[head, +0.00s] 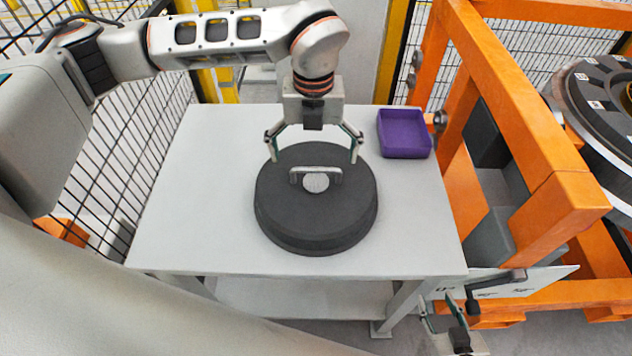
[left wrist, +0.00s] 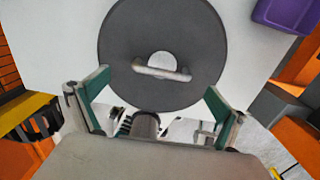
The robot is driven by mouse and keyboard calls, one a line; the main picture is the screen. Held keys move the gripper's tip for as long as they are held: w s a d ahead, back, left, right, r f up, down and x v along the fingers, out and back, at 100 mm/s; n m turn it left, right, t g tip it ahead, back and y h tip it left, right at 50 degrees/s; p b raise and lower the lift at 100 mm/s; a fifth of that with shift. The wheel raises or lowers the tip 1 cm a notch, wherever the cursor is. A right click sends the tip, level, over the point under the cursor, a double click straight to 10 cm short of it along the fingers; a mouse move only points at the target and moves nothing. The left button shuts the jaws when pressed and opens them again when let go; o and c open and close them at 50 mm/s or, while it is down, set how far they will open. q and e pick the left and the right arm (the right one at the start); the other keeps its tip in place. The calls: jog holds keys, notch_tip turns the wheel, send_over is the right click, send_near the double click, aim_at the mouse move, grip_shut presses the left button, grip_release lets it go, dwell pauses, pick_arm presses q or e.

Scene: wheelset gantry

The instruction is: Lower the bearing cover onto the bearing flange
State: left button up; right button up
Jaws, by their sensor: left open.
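The bearing cover (head: 316,225) is a thick dark grey disc lying flat on the light table. It has a pale round centre and a light bar handle (head: 316,172) across it. My left gripper (head: 314,156) is open and empty above the cover's far part, fingers spread wide to either side of the handle. In the left wrist view the cover (left wrist: 125,45) and handle (left wrist: 162,72) show ahead of the open fingers. My right gripper (head: 448,306) is low at the table's front right corner, fingers apart and empty. I cannot make out the bearing flange for certain.
The table (head: 190,220) is otherwise clear except for a purple bin (head: 405,135) at its back right. An orange gantry frame (head: 520,120) stands close on the right, with a large dark round wheelset part (head: 590,85) beyond. Wire fencing (head: 120,150) runs along the left.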

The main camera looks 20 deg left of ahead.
aim_at(316, 168)
pick_arm(q)
jog(key=f, duration=0.2)
jog(key=f+p, duration=0.1)
jog(key=f, duration=0.2)
jog(key=shift+d+f, duration=0.2)
jog(key=shift+f, duration=0.1)
jog(key=c, duration=2.1)
jog(key=shift+o, duration=0.2)
